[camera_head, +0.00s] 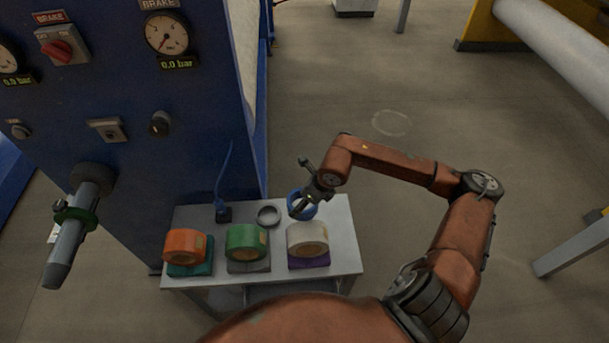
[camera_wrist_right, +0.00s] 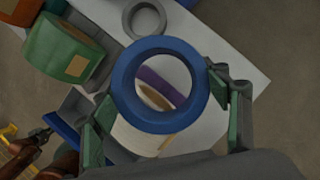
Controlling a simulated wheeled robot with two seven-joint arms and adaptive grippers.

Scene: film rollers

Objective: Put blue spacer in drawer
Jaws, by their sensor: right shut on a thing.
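The blue spacer (camera_head: 307,211) is a thick blue ring. My right gripper (camera_head: 303,203) is shut on it above the back right part of the small white table. In the right wrist view, the spacer (camera_wrist_right: 125,87) sits between the green-padded fingers of the gripper (camera_wrist_right: 160,100). The white roll and its purple base show through and below the ring.
The white table (camera_head: 345,235) holds an orange roll (camera_head: 181,246), a green roll (camera_head: 242,243) and a white roll (camera_head: 305,237) on coloured bases. A grey ring (camera_head: 268,216) lies behind them. The blue machine (camera_head: 200,120) stands left.

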